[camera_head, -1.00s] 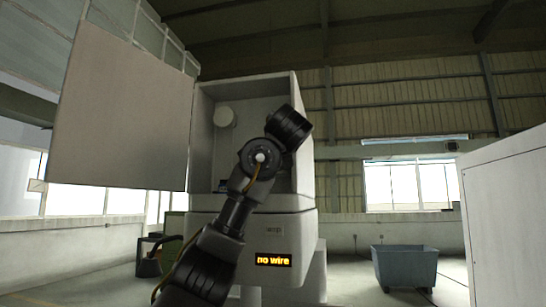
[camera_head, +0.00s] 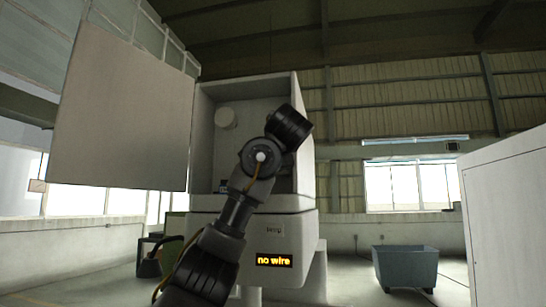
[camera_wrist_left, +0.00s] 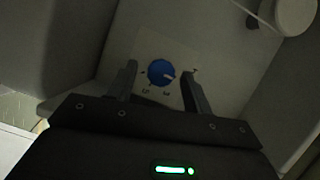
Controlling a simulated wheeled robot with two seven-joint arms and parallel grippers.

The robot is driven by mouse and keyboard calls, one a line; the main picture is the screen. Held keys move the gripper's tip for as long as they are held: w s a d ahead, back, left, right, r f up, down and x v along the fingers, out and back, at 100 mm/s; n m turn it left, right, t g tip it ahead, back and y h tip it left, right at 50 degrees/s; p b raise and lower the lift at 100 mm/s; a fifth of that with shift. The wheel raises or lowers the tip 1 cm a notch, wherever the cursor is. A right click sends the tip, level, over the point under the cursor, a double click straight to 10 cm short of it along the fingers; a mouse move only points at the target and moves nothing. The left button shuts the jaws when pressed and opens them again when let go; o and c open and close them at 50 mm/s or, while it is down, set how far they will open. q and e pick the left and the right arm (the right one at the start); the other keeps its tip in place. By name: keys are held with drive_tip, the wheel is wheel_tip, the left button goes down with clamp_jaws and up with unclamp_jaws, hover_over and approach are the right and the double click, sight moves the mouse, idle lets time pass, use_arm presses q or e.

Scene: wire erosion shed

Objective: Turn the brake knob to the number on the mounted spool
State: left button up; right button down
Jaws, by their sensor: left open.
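The blue brake knob (camera_wrist_left: 161,72) shows in the left wrist view on a pale plate with small marks around it, too small to read. A light pointer mark on the knob faces right in that view. My left gripper (camera_wrist_left: 163,78) is open, with its fingers on either side of the knob in the picture; I cannot tell if they touch it. A white round part (camera_head: 225,117), perhaps the spool, is on the inner wall of the open machine cabinet (camera_head: 205,140); no number on it is readable. In the head view my arm hides the knob. My right gripper is not in view.
The cabinet's large door (camera_head: 122,115) stands open at the left. A display (camera_head: 274,260) on the machine front reads "no wire". A grey bin (camera_head: 405,266) stands on the floor at the right, beside a white cabinet (camera_head: 505,220).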

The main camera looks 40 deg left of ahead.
use_arm(q)
drive_tip(key=b+v, duration=0.5)
drive_tip(key=v, duration=0.5)
drive_tip(key=shift+s+d, duration=0.25)
